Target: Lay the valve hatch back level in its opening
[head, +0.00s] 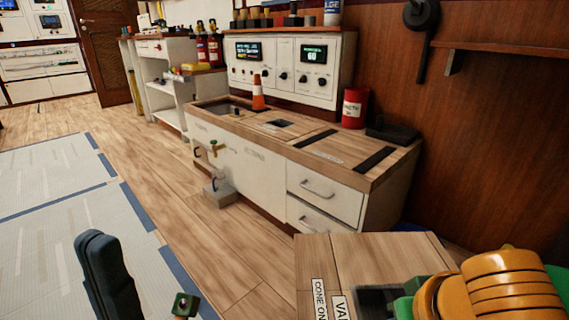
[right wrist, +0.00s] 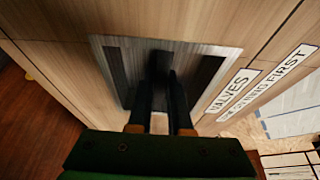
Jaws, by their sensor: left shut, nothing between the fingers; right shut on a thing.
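The valve hatch (right wrist: 185,62) is a grey metal plate with dark strips, set in a wooden top beside white labels, one reading VALVES (right wrist: 231,91). My right gripper (right wrist: 162,78) is shut on a dark handle standing at the middle of the hatch. The fingers hide part of the plate, and I cannot tell whether it lies fully level in its opening. In the head view the hatch area (head: 374,300) shows only as a dark patch, mostly hidden by my right arm. My left gripper (head: 98,245) is shut and empty at the lower left, away from the hatch.
A wooden-topped bench (head: 262,128) with white drawers stands ahead, carrying an orange cone (head: 258,95), a red can (head: 354,108) and a control panel (head: 290,66). A pipe fitting (head: 216,185) stands at its front. The floor (head: 185,190) to the left is clear.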

